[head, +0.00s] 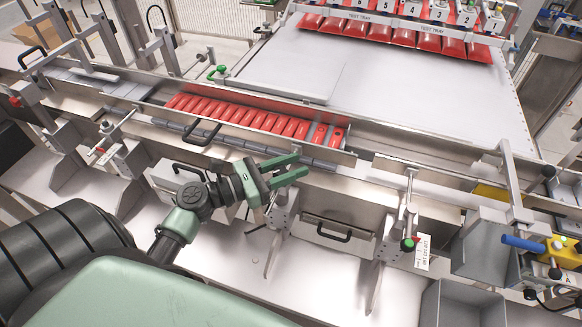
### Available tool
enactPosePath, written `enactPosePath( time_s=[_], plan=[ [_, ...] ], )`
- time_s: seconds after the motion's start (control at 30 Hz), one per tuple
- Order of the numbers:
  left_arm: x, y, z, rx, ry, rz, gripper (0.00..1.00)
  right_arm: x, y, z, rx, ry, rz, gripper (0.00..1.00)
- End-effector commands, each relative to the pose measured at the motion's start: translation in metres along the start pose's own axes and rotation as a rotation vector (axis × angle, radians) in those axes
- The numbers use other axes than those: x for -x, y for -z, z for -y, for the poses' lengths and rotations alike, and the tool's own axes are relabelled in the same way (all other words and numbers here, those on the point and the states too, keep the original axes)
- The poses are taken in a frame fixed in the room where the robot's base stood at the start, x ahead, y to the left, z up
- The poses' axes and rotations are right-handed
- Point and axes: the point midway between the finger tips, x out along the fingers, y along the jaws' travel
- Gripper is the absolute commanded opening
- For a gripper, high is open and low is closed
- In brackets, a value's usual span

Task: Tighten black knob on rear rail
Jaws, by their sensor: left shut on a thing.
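My left gripper (288,168) is over the front edge of the conveyor, right of the picture's lower left. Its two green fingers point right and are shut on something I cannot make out. A grey clamp bracket (281,207) stands just below the fingers, partly hidden by them. The metal rear rail (392,140) runs behind the row of red packs (255,117). I cannot single out the task's black knob with certainty; the gripper may hide it. My right gripper is not in view.
A similar clamp with a green-and-black knob (408,244) stands to the right. A black loop handle (203,132) rises near the packs, and another (335,231) is on the front panel. A blue handle (523,242) is at far right. The white table (440,95) behind is largely clear.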

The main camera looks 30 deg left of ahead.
Motion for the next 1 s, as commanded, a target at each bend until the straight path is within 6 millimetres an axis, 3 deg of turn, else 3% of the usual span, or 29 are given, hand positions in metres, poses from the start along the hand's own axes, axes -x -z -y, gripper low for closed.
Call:
enactPosePath(
  time_s=[1.0],
  plan=[
    [0.011,0.001,0.022,-0.003,0.954,0.001,0.0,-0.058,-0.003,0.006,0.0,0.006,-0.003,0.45]
  ],
)
